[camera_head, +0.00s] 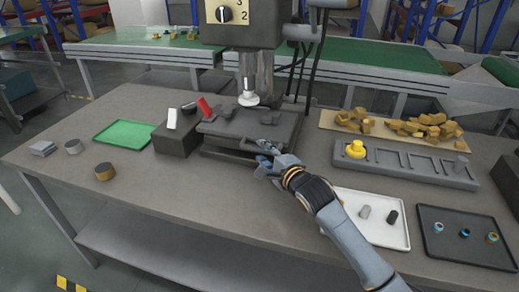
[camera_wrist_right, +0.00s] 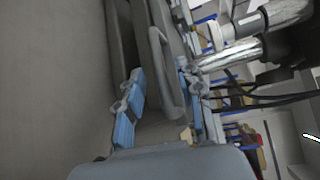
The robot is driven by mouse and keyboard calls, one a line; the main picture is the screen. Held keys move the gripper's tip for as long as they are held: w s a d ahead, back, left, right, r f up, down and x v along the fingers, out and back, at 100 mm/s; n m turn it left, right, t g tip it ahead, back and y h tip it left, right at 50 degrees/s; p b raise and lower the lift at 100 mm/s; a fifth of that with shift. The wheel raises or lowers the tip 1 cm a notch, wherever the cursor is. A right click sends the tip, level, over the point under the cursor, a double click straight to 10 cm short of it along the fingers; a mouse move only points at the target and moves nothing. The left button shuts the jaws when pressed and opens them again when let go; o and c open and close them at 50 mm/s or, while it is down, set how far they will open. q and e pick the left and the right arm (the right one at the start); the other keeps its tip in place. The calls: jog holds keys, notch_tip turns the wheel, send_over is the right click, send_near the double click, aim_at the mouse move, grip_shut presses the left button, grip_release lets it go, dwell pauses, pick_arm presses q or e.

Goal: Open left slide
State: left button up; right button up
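A dark grey slide (camera_head: 235,133) with a long handle bar (camera_head: 238,150) on its front sits under the ultrasonic machine's horn (camera_head: 249,98). The slide looks pushed in. My right gripper (camera_head: 262,161) is at the right end of the handle. In the right wrist view the handle (camera_wrist_right: 166,75) stands out from the slide front (camera_wrist_right: 148,20) and lies between the two blue-grey fingers (camera_wrist_right: 157,95). The fingers are spread, with a gap to the handle on both sides. My left gripper is not in view.
A dark block (camera_head: 177,139) and a green tray (camera_head: 124,132) stand left of the slide. A grey rack with a yellow part (camera_head: 355,149), a white tray (camera_head: 376,236) and a black tray (camera_head: 452,253) lie to the right. The table in front of the slide is clear.

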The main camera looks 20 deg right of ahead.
jog(key=shift+x, duration=1.05)
jog(key=shift+w, duration=0.25)
jog(key=shift+w+a+f, duration=0.1)
jog(key=shift+w, duration=0.05)
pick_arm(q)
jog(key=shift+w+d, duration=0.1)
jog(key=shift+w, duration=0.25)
pick_arm(e)
grip_shut()
